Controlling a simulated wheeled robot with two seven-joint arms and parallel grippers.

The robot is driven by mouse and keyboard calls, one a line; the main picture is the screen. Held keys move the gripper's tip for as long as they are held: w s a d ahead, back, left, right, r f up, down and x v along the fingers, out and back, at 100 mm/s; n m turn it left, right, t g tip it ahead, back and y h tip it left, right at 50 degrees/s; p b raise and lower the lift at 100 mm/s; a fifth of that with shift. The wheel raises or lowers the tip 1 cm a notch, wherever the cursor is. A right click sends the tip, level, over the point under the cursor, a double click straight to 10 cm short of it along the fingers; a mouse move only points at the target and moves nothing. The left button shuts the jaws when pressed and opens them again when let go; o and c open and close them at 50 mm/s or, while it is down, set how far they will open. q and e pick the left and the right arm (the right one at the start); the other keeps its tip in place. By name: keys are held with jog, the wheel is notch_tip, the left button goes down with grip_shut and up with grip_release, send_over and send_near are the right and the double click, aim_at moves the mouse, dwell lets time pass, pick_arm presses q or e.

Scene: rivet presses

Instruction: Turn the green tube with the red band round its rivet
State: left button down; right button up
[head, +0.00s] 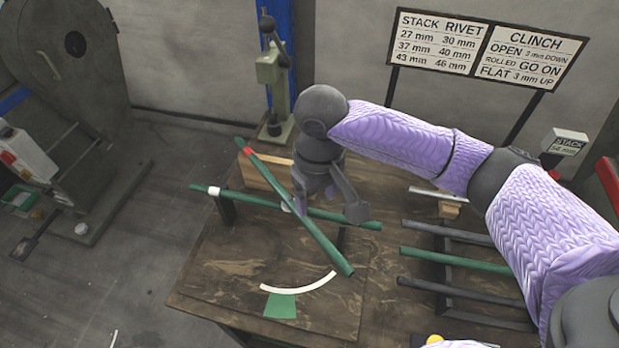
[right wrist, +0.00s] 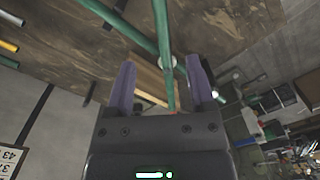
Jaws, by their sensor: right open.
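The green tube with the red band (head: 327,247) lies slantwise on the wooden bench, its red band at the far left end and its near end by the white arc. It crosses a second green tube with a white band (head: 240,199). The rivet at the crossing is mostly hidden by my gripper in the head view. My right gripper (head: 318,204) points down over the crossing. In the right wrist view its lilac fingers (right wrist: 161,88) are open, with the red-banded tube (right wrist: 162,35) between them and gaps on both sides. My left gripper is out of view.
A white arc (head: 298,286) with a green patch (head: 280,306) marks the bench top (head: 220,265). Several tubes lie on a rack to the right, including a green one (head: 450,260). A green press (head: 271,75) and signs (head: 487,48) stand behind.

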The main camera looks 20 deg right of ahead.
aim_at(314, 229)
jog(key=f+b, duration=0.1)
jog(key=f, duration=0.3)
jog(key=f+b, duration=0.2)
jog(key=f, duration=0.2)
jog(key=shift+s+a+f, duration=0.15)
jog(key=shift+s+f, duration=0.05)
jog(key=shift+f, duration=0.4)
jog(key=shift+c, duration=1.2)
grip_shut()
